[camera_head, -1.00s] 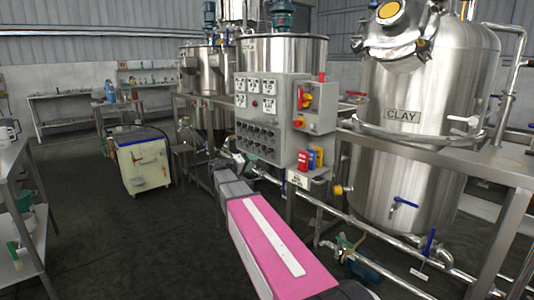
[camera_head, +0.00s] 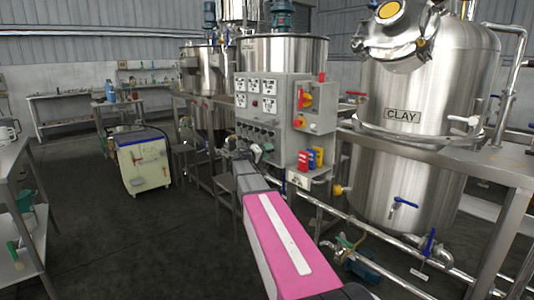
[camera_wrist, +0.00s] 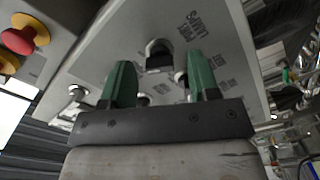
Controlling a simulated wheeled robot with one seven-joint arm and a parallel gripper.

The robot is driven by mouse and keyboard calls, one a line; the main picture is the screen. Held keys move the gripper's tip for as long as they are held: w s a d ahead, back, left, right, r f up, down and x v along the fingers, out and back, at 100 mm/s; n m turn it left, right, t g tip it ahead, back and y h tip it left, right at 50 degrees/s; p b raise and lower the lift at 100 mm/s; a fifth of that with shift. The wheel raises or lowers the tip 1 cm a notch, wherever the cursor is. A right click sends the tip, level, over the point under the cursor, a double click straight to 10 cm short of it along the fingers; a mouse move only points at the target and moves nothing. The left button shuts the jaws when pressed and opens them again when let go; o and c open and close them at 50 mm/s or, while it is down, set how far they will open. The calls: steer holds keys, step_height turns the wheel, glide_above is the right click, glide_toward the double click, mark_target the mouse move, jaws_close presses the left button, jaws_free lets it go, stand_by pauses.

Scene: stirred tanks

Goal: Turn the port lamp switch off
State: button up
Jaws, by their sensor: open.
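The grey control panel (camera_head: 270,92) stands in front of a steel tank, with rows of dark switches along its lower half. In the wrist view its face (camera_wrist: 110,50) fills the middle, with text reading LAMPS (camera_wrist: 195,22). A chrome-collared switch with a dark front (camera_wrist: 158,52) sits in line with the gap between my fingertips. Other switches (camera_wrist: 78,92) show partly beside and behind my fingers. I cannot read which one is the port lamp switch. My gripper (camera_wrist: 161,68) is open, its green fingers pointing at the panel, with nothing visibly held. Contact cannot be told.
A red emergency button (camera_wrist: 17,40) and a yellow-based part are at the wrist view's left. A red rotary switch (camera_head: 306,99) sits on the box right of the panel. Coloured holders (camera_head: 311,158) hang below it. The CLAY tank (camera_head: 425,95) and pipes stand right.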

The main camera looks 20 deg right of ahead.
steer(key=shift+d, duration=0.15)
steer(key=shift+c, duration=0.3)
steer(key=c, duration=0.9)
steer(key=shift+o, duration=0.2)
steer(key=shift+n, duration=0.4)
steer(key=n, duration=1.1)
